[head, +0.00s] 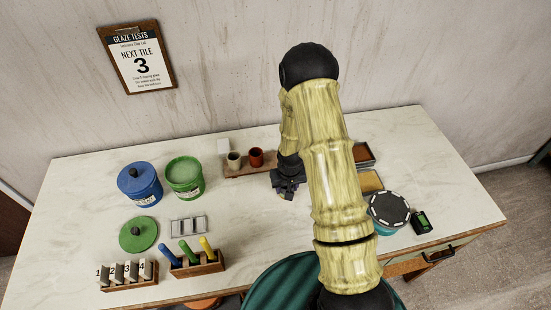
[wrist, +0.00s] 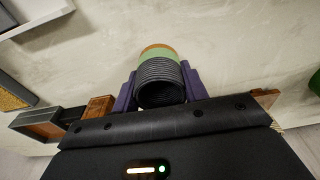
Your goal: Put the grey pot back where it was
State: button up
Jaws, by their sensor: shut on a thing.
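My gripper (head: 287,190) is over the middle of the table, in front of the wooden board (head: 238,174) with the cups. In the wrist view my gripper (wrist: 160,88) has its two purple fingers closed on the sides of a ribbed dark grey pot (wrist: 160,72). The pot shows a green band and an orange-brown end away from the camera. In the head view my arm and gripper hide the held pot. On the board stand a pale grey-beige cup (head: 233,161) and a red-brown cup (head: 256,158), with the board's right end hidden by my arm.
A blue bucket (head: 140,186), a green bucket (head: 184,178) and a green lid (head: 138,235) are at left. Numbered tiles (head: 128,273) and a tool block (head: 198,265) line the front. Trays (head: 370,181) and a black round lid (head: 389,208) are at right.

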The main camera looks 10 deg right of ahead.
jog(key=w+r, duration=0.1)
jog(key=w, duration=0.1)
jog(key=w+d+r+m, duration=0.1)
jog(key=w, duration=0.2)
jog(key=w+m+b, duration=0.1)
jog(key=w, duration=0.1)
jog(key=shift+w+d+r, duration=0.4)
jog(key=w+a+r+m+b, duration=0.1)
jog(key=w+a+r+m, duration=0.1)
jog(key=w+r, duration=0.5)
jog(key=shift+w+r+m+h, duration=0.3)
jog(key=shift+r, duration=0.05)
jog(key=shift+d, duration=0.1)
jog(key=shift+f+p, duration=0.9)
jog(key=shift+f, duration=2.05)
notch_tip(320, 180, down, 4)
jog(key=shift+r+p, duration=0.1)
jog(key=shift+p, duration=0.75)
jog(key=shift+f, duration=0.2)
